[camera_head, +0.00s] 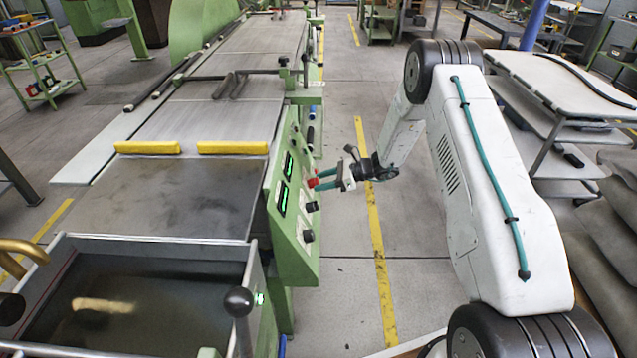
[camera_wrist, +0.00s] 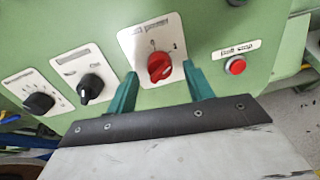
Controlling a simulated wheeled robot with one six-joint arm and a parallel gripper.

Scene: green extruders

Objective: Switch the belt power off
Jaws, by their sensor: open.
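The red rotary knob (camera_wrist: 159,67) sits on a white plate (camera_wrist: 135,42) whose blurred label seems to end in "power". Two small marks stand above the knob, one left and one right. Which mark it points to is hard to tell. My gripper (camera_wrist: 160,74) is open, with one green finger on each side of the knob. I cannot tell whether the fingers touch it. In the head view my gripper (camera_head: 327,179) reaches the sloped face of the green control panel (camera_head: 293,262) from the right.
A red push button (camera_wrist: 235,65) labelled "Belt stop" is right of the knob. Two black rotary knobs (camera_wrist: 90,87) (camera_wrist: 39,103) are to the left. The conveyor (camera_head: 190,205) with yellow bars lies behind the panel.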

